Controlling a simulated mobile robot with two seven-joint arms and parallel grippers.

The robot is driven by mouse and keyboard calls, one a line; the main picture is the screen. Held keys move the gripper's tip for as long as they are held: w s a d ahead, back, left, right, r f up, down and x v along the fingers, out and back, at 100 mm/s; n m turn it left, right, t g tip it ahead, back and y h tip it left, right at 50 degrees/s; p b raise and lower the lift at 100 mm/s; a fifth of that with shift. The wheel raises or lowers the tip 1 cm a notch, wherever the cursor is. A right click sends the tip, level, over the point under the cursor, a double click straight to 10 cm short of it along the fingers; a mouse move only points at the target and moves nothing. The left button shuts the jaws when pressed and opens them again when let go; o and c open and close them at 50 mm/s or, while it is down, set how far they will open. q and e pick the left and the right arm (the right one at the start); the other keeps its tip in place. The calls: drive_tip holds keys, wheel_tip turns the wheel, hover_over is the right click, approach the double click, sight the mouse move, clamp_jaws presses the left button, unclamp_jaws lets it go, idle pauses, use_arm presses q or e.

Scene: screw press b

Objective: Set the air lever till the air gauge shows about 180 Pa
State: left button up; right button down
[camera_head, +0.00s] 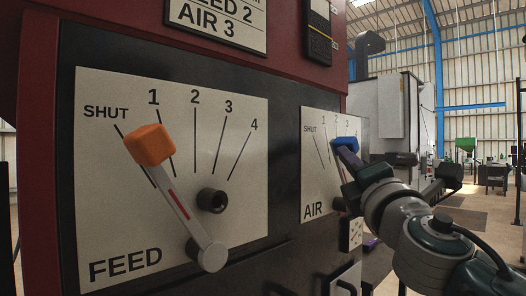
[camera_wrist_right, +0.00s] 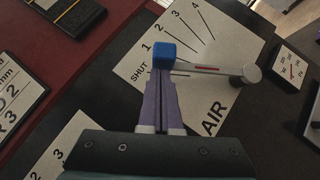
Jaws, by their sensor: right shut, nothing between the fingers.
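The air lever has a blue knob (camera_head: 345,145) and a grey arm over a white AIR plate (camera_head: 313,183) marked SHUT and 1 to 4. In the right wrist view the blue knob (camera_wrist_right: 165,54) lies near marks 1 and 2, its arm running right to the round pivot (camera_wrist_right: 251,73). My right gripper (camera_head: 347,157) is at the knob. Its purple fingers (camera_wrist_right: 163,75) are shut with nothing between them, tips against or just short of the knob; I cannot tell if they touch. No air gauge reading is legible. My left gripper is out of view.
The orange-knobbed feed lever (camera_head: 151,145) stands near 1 on the FEED plate (camera_head: 100,225), left of the AIR plate. A sign (camera_head: 215,20) above reads FEED 2, AIR 3. A black instrument (camera_head: 319,32) is at the upper right. Handles project below the plates.

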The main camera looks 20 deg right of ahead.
sight(356, 141)
drive_tip(key=shift+d, duration=0.1)
drive_tip(key=d+r+m+g+p, duration=0.1)
drive_tip(key=p, duration=0.2)
drive_tip(key=w+d+r+m+g+p, duration=0.1)
drive_tip(key=r+p, duration=0.1)
drive_tip(key=p, duration=0.2)
drive_tip(key=shift+d+r+m+p, duration=0.15)
drive_tip(key=shift+d+m+p, duration=0.15)
drive_tip(key=shift+w+d+m+g+p, duration=0.2)
drive_tip(key=shift+d+m+g+p, duration=0.1)
drive_tip(key=shift+p, duration=0.15)
drive_tip(key=shift+f, duration=0.2)
